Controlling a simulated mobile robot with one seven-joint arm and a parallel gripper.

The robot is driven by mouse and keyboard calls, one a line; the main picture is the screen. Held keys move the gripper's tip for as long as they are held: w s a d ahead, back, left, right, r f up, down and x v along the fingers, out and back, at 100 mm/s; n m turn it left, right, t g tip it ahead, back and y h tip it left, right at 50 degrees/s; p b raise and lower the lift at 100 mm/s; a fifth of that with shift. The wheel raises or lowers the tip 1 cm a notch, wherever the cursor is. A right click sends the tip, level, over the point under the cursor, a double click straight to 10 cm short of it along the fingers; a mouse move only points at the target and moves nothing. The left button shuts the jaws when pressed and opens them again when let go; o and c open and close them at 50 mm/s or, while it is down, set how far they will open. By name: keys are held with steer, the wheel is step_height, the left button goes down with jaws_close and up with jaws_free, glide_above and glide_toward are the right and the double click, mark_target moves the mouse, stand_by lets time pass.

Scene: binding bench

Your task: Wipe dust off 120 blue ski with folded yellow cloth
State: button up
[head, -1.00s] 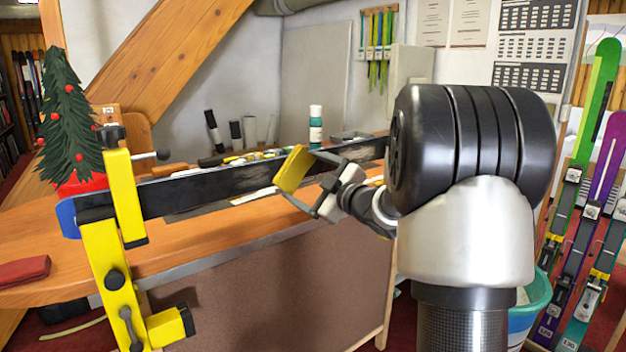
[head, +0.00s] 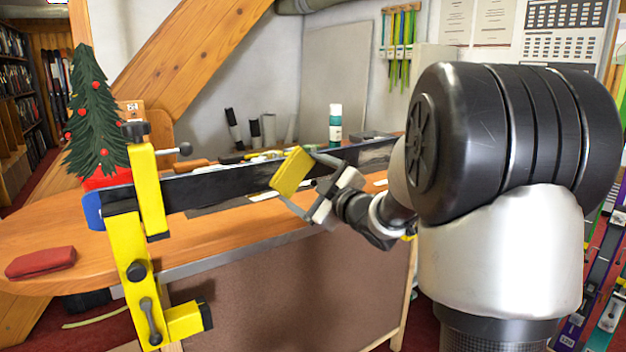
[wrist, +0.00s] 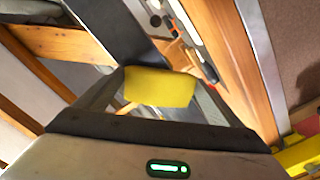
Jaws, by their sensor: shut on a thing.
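The ski (head: 220,186) is held on edge in a yellow clamp, its dark face towards me and its blue end (head: 92,211) sticking out left. Paler, dusty-looking streaks (head: 376,156) show on its right part. My gripper (head: 300,180) is shut on the folded yellow cloth (head: 291,172), in front of the ski's middle. In the wrist view the cloth (wrist: 160,87) sits between the fingers, over the dark ski (wrist: 115,30). I cannot tell whether the cloth touches the ski. The gripper and my arm hide parts of the ski.
The yellow clamp (head: 128,262) stands at the bench's front edge, left of my gripper. A red pouch (head: 40,262) lies on the wooden bench (head: 50,230). A green-labelled bottle (head: 335,125) and tools stand behind the ski. A small decorated tree (head: 95,120) is at left.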

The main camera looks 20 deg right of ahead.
mark_target(281, 182)
steer(key=shift+s+a, duration=0.25)
steer(key=shift+a, duration=0.55)
steer(key=shift+s+a, duration=0.25)
steer(key=shift+a, duration=0.5)
steer(key=shift+s+a, duration=0.25)
steer(key=shift+a, duration=0.55)
steer(key=shift+s, duration=0.1)
steer(key=shift+v, duration=2.9)
steer(key=shift+d, duration=0.1)
steer(key=shift+v, duration=1.45)
steer(key=shift+r, duration=0.1)
